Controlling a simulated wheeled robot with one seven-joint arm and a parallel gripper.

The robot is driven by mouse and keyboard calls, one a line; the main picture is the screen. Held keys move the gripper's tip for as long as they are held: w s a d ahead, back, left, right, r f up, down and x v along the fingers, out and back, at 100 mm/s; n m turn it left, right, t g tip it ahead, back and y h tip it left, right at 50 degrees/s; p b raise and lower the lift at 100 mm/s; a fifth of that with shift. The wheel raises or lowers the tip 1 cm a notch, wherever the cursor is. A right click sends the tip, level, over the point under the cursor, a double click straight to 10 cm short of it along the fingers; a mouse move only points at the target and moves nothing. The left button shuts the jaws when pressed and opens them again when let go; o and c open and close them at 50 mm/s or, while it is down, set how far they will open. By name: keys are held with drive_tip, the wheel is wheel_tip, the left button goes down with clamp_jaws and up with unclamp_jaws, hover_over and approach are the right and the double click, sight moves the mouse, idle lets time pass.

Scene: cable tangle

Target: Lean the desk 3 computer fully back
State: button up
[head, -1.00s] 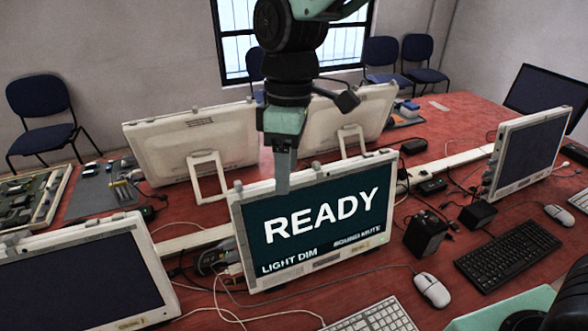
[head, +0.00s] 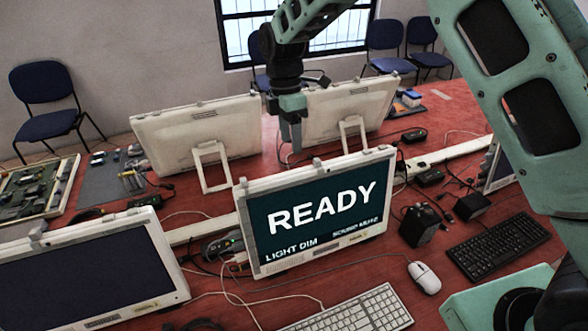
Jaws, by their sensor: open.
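A white-framed computer (head: 322,211) stands on the red table in the middle of the head view. Its lit screen reads READY, LIGHT DIM and SOUND MUTE. It leans slightly back; its rear stand is hidden. No desk number is legible, so I cannot tell whether this is desk 3. My gripper (head: 290,146) points down above and apparently behind this computer's top edge, near the back-row computers. Its jaws are open with nothing visible between them. I cannot tell whether it touches anything.
Two white computers (head: 197,133) (head: 350,108) stand with their backs towards me. A dark-screened computer (head: 86,262) is at left. A white keyboard (head: 352,312), mouse (head: 425,277), black keyboard (head: 497,246), adapters and loose cables crowd the table.

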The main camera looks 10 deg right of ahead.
sight(294, 172)
drive_tip(key=p+x, duration=0.3)
drive_tip(key=x, duration=0.7)
drive_tip(key=shift+f, duration=0.25)
clamp_jaws()
drive_tip(key=w+b, duration=0.1)
drive_tip(key=w+f+b, duration=0.1)
drive_tip(key=w, duration=0.1)
drive_tip(key=w+b, duration=0.1)
drive_tip(key=shift+w+a+f, duration=0.15)
drive_tip(key=shift+w+a, duration=0.1)
drive_tip(key=shift+a, duration=0.05)
unclamp_jaws()
drive_tip(key=shift+w+f, duration=0.15)
